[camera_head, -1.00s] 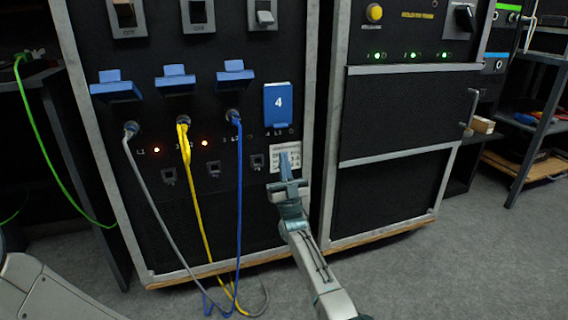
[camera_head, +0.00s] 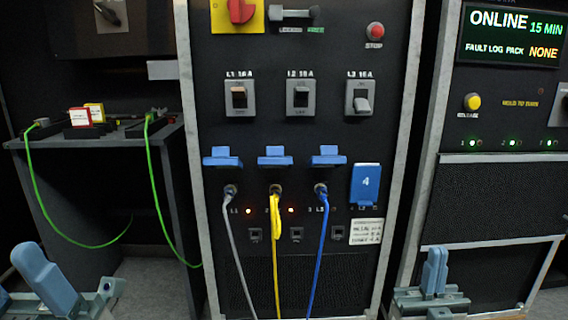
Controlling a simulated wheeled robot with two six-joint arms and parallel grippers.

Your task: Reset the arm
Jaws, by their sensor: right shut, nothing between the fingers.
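My left gripper (camera_head: 40,272) shows at the lower left, cut by the picture edge. One blue finger is plain, and I cannot tell whether it is open or shut. Neither gripper touches the panel.
The black cabinet (camera_head: 297,128) has grey (camera_head: 236,240), yellow (camera_head: 275,240) and blue (camera_head: 322,240) cables plugged under blue flaps. A blue cover marked 4 (camera_head: 365,184) is down. Green cables (camera_head: 157,190) hang from the left bench (camera_head: 90,142). The right cabinet (camera_head: 490,195) shows ONLINE.

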